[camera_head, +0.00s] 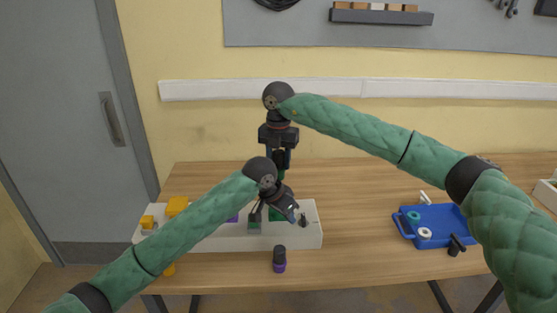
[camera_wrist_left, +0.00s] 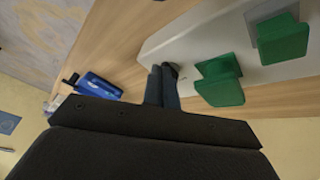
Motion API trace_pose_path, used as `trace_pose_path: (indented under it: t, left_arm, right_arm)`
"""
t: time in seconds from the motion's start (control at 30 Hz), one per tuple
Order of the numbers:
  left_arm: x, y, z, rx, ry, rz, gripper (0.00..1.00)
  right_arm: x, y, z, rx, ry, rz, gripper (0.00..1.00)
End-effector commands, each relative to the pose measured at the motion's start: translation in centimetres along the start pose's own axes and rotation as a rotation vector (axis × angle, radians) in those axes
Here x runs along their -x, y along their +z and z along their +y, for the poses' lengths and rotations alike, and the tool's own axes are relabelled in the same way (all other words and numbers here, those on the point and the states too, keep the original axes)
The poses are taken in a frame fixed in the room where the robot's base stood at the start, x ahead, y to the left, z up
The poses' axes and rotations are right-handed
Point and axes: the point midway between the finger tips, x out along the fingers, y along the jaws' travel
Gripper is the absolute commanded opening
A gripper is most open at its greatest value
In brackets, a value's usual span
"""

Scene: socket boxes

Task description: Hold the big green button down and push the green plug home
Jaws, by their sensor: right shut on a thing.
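A long white box (camera_head: 312,233) lies on the table. Two green blocks stand on it. In the left wrist view one green block (camera_wrist_left: 221,90) is nearer the fingers and another (camera_wrist_left: 284,40) is farther right; I cannot tell for sure which is the big button. My left gripper (camera_wrist_left: 162,87) looks shut and empty, its fingertips by the box's right end, beside the nearer block. In the head view the left arm hides much of the box. My right gripper (camera_head: 279,156) is upright behind the box, shut on a dark green piece (camera_head: 282,174), probably the green plug, partly hidden by the left wrist.
Yellow blocks (camera_head: 177,205) stand at the box's left end. A dark plug with a purple base (camera_head: 279,260) stands on the table in front. A blue tray (camera_head: 438,240) with ring-shaped parts lies to the right. The table between box and tray is clear.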

Motion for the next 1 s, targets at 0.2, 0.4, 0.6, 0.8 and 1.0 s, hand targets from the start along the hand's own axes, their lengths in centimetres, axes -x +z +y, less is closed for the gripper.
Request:
trace_pose_path:
  t: [0.2, 0.4, 0.6, 0.8, 1.0]
  left_arm:
    - [6.4, 0.9, -5.4, -0.084, -0.061, -0.080, 0.00]
    - [10.1, 1.5, -7.9, -0.129, -0.085, -0.124, 0.00]
    - [11.1, 1.8, -8.6, -0.144, -0.090, -0.139, 0.00]
    - [10.2, 2.2, -8.7, -0.144, -0.090, -0.141, 0.00]
    - [8.5, 3.1, -9.0, -0.142, -0.089, -0.140, 0.00]
  right_arm:
    - [0.0, 0.0, 0.0, 0.000, 0.000, 0.000, 0.13]
    - [0.0, 0.0, 0.0, 0.000, 0.000, 0.000, 0.13]
    - [0.0, 0.0, 0.0, 0.000, 0.000, 0.000, 0.13]
    - [0.0, 0.0, 0.0, 0.000, 0.000, 0.000, 0.13]
    - [0.0, 0.0, 0.0, 0.000, 0.000, 0.000, 0.13]
